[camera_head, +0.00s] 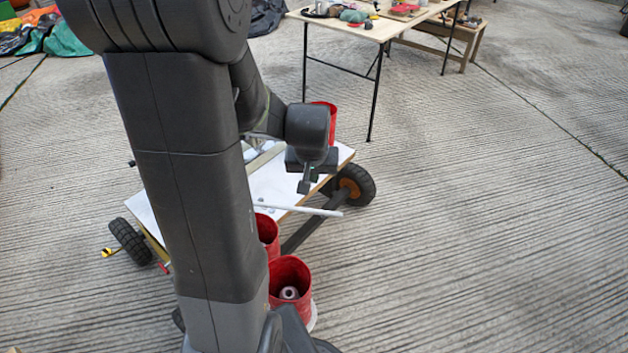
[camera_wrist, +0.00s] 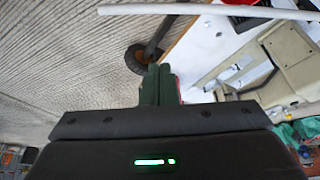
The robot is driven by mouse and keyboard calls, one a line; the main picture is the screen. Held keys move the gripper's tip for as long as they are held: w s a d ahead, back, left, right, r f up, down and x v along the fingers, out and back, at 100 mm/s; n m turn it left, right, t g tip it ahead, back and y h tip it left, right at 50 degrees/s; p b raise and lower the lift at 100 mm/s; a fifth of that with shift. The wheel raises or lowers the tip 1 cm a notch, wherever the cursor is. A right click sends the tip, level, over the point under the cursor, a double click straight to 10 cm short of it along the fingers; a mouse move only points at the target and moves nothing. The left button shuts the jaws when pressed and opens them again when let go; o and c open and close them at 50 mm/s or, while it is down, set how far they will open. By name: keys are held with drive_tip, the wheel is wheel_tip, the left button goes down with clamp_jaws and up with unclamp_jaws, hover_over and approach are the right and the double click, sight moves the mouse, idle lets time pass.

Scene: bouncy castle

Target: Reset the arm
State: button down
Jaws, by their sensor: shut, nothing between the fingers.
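My gripper (camera_head: 304,187) hangs at the end of my dark grey arm, over the right part of a cart's white top (camera_head: 278,187) in the head view. In the wrist view my gripper (camera_wrist: 161,80) shows its two dark fingers side by side, shut with nothing between them. Much of the cart is hidden behind my arm in the head view.
A white bar (camera_head: 310,211) sticks out past the cart's front edge. The cart has black wheels (camera_head: 352,185). Red buckets (camera_head: 290,275) stand in front, with another red container (camera_head: 327,118) behind my gripper. A wooden table (camera_head: 352,27) stands behind. Concrete at right is clear.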

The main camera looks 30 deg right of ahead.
drive_tip(key=shift+s+a+r, duration=0.1)
drive_tip(key=shift+r, duration=0.25)
wheel_tip(320, 180, down, 10)
drive_tip(key=b, duration=0.1)
drive_tip(key=shift+s+a, duration=0.15)
drive_tip(key=shift+s, duration=0.1)
idle(0.6)
drive_tip(key=shift+r, duration=0.1)
